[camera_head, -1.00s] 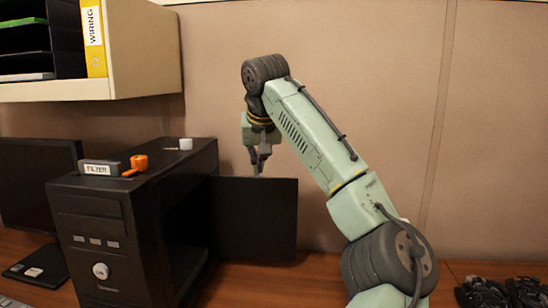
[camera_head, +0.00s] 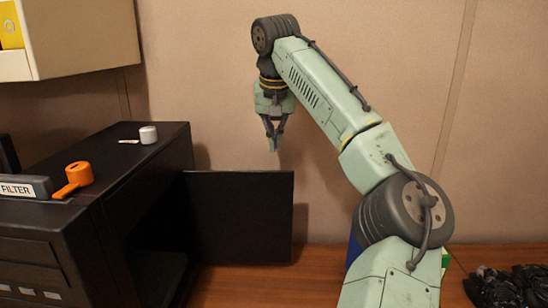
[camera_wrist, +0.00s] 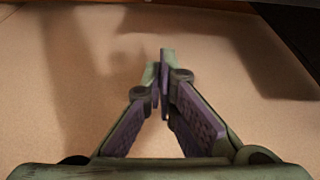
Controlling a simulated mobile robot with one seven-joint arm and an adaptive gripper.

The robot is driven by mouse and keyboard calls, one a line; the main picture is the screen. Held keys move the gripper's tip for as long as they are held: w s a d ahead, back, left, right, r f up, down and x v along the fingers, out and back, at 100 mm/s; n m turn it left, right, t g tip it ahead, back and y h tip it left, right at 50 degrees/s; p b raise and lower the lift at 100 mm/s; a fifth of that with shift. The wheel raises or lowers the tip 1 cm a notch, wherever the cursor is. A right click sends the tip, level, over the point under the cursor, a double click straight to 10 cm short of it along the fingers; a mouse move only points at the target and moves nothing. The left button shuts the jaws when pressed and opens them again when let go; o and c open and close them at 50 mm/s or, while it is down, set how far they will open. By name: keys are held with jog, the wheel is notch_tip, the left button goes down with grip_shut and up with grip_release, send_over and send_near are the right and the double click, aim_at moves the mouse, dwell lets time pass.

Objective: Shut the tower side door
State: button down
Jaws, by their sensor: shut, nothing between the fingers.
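The black computer tower (camera_head: 130,175) stands on the desk at the left of the head view. Its side door (camera_head: 240,217), a flat black panel, stands open to the right from the tower's far rear edge. The tower's side opening shows dark. My gripper (camera_head: 273,148) points down just above the door's top edge, right of its middle, and looks apart from it. In the wrist view my gripper (camera_wrist: 162,65) has its fingertips together with nothing between them. The wrist view shows the wall behind and no clear part of the door.
On the tower's top are a filter box (camera_head: 24,187), an orange scoop-like piece (camera_head: 75,178) and a small white cylinder (camera_head: 148,134). A shelf (camera_head: 85,35) overhangs at upper left. Black cables (camera_head: 510,284) lie at lower right. The desk (camera_head: 240,285) before the door is clear.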

jog(key=shift+s+f+p, duration=0.2)
jog(key=shift+s+f, duration=0.2)
jog(key=shift+f, duration=0.3)
jog(key=shift+s+f+p, duration=0.2)
jog(key=shift+s+f, duration=0.2)
jog(key=shift+f, duration=0.3)
jog(key=shift+s+f+p, duration=0.2)
jog(key=shift+s+f, duration=0.2)
jog(key=shift+f, duration=0.3)
jog(key=shift+s+d, duration=0.1)
